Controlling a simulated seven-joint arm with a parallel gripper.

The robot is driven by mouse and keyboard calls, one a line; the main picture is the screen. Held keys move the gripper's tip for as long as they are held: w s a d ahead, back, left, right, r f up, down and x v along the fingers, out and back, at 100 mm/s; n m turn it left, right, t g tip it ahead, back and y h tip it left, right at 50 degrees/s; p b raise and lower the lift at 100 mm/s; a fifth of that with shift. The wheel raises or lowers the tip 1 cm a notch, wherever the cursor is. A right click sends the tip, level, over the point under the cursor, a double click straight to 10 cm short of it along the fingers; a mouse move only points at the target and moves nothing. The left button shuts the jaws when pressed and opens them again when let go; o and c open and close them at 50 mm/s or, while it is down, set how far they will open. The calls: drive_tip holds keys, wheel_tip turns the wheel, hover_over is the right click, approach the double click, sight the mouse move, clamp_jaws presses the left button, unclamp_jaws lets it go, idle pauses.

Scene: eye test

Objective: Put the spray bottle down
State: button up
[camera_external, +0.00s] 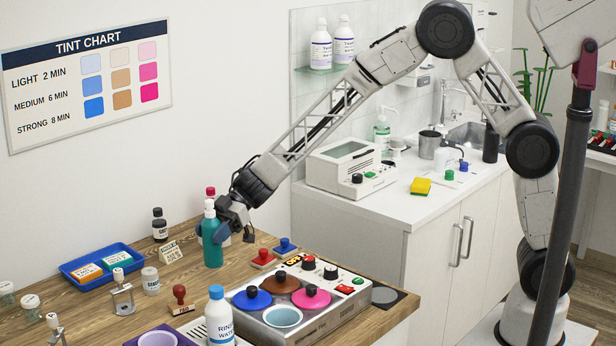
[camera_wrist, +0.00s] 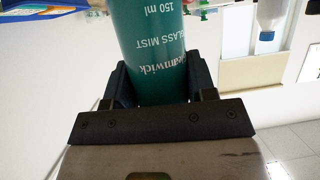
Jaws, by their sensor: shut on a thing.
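The spray bottle (camera_external: 212,243) is teal with a pale top and stands upright over the wooden counter at the left. My gripper (camera_external: 222,232) reaches it from the right and is shut on its body. In the wrist view the teal bottle (camera_wrist: 155,35), with its "GLASS MIST 150 ml" label upside down, sits between the two dark fingers of my gripper (camera_wrist: 158,82). I cannot tell whether its base touches the counter or hangs slightly above it.
The wooden counter (camera_external: 100,310) holds a blue tray (camera_external: 70,270) left of the bottle, a dark bottle (camera_external: 160,226), a small sign (camera_external: 171,252), a red stamp (camera_external: 180,298) and a warmer with coloured lids (camera_external: 340,313).

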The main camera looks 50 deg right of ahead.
sight(213, 245)
drive_tip(key=shift+f, duration=1.85)
drive_tip(key=shift+f, duration=0.1)
drive_tip(key=o, duration=1)
drive_tip(key=shift+d, duration=0.1)
drive_tip(key=v, duration=1.2)
